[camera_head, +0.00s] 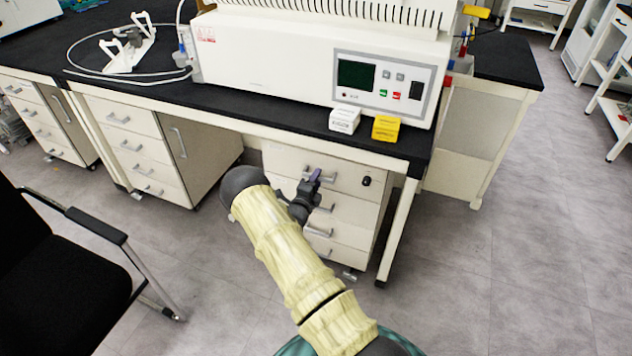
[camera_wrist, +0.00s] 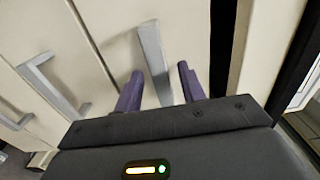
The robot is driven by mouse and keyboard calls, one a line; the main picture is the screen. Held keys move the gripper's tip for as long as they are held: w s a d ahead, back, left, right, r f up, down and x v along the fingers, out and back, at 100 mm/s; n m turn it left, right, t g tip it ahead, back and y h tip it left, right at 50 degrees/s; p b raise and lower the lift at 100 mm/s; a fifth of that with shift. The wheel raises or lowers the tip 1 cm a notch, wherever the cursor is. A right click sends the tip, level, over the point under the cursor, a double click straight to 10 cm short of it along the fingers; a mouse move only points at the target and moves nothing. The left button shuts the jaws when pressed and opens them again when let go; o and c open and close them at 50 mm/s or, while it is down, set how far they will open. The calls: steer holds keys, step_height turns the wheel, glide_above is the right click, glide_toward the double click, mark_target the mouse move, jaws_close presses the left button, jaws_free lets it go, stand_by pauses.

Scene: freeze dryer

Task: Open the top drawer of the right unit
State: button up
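The right unit (camera_head: 350,212) is a pale drawer cabinet under the right end of the bench. Its top drawer (camera_head: 350,178) has a dark round lock at the right and looks shut. My gripper (camera_head: 314,178) is in front of this drawer and partly covers its handle. In the wrist view my gripper (camera_wrist: 160,86) has its two purple fingers apart. A grey bar handle (camera_wrist: 153,60) lies between them, with visible gaps on both sides. My arm hides the left part of the unit in the head view.
The black bench top (camera_head: 270,108) overhangs the unit, and a bench leg (camera_head: 398,230) stands just to its right. A white box (camera_head: 344,120) and a yellow box (camera_head: 386,128) sit near the bench edge. A black chair (camera_head: 65,265) stands at left. The floor at right is clear.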

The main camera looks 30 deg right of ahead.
jaws_close()
steer(key=shift+a, duration=0.1)
